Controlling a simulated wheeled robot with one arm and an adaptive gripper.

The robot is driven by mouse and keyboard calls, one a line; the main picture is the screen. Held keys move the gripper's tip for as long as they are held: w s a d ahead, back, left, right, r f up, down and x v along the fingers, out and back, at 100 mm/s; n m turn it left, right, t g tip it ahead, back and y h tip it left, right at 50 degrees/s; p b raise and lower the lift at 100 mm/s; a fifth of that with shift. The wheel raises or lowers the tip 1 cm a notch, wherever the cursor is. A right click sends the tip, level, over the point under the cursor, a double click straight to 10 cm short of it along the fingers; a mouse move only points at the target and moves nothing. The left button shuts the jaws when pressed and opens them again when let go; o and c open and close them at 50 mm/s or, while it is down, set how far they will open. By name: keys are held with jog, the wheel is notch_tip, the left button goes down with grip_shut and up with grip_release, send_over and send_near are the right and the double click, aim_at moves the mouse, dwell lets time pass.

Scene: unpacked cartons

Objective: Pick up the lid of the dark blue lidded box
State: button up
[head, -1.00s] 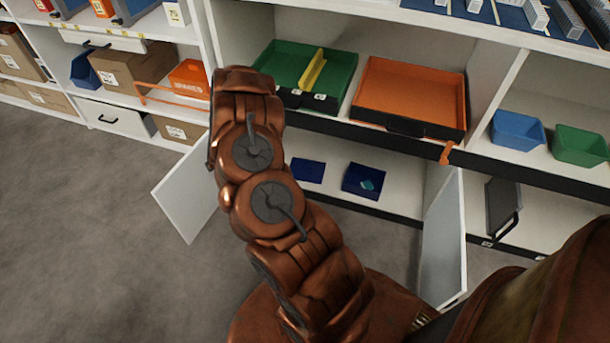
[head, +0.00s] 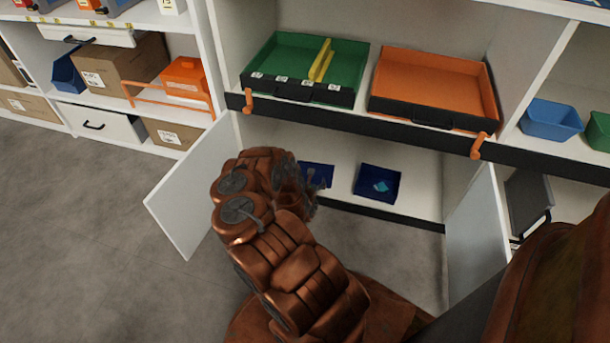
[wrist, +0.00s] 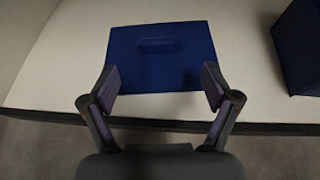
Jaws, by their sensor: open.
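The dark blue lidded box (head: 318,174) stands on the lower cabinet shelf, partly hidden by my arm in the head view. In the wrist view its flat lid (wrist: 140,68) faces me, with a raised bar-shaped handle (wrist: 158,46) across its far half. My gripper (wrist: 162,86) is open and empty; its two fingers show over the near part of the lid, left and right, with the handle beyond the tips. I cannot tell the gap between fingertips and lid. In the head view my gripper (head: 312,188) is in front of the box.
An open dark blue box (head: 393,194) with a teal item (head: 381,186) inside stands to the right; its edge shows in the wrist view (wrist: 301,45). Open white doors (head: 190,190) flank the cabinet. Above are a green tray (head: 284,62) and an orange tray (head: 432,77).

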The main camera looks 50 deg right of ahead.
aim_at(313, 181)
jog(key=shift+s+d+f+b, duration=0.1)
jog(key=shift+d+f+b, duration=0.2)
jog(key=shift+d, duration=0.35)
jog(key=shift+w+d+f+b, duration=0.25)
jog(key=shift+w+d+b, duration=0.2)
jog(key=shift+w+d+f+b, duration=0.2)
jog(key=shift+w+d+b, duration=0.2)
jog(key=shift+d, duration=0.05)
jog(key=b+x, duration=0.3)
jog(key=shift+w+d, duration=0.2)
jog(key=shift+w+d+f, duration=0.1)
jog(key=shift+w+d, duration=0.1)
jog(key=shift+d, duration=0.2)
jog(key=c, duration=1.3)
